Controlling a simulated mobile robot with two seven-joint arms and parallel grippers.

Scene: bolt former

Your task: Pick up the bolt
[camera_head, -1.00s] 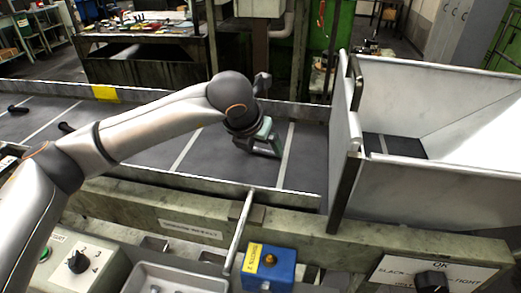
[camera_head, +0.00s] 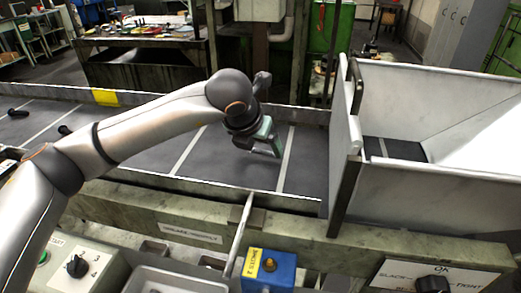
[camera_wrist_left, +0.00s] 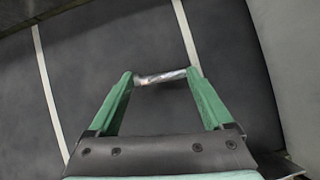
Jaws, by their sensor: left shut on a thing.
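A silvery bolt (camera_wrist_left: 160,77) lies crosswise between the green fingertips of my left gripper (camera_wrist_left: 161,80) in the left wrist view. The fingers are shut on it, one at each end. In the head view the left gripper (camera_head: 271,146) hangs just over the dark conveyor belt (camera_head: 225,165), near a pale cross line. My right gripper is not in view.
Dark bolt-like pieces (camera_head: 18,113) lie on the belt at the far left. A large pale metal chute (camera_head: 425,190) stands to the right. A rail with a blue box (camera_head: 268,268) and control knobs runs along the front. The belt around the gripper is clear.

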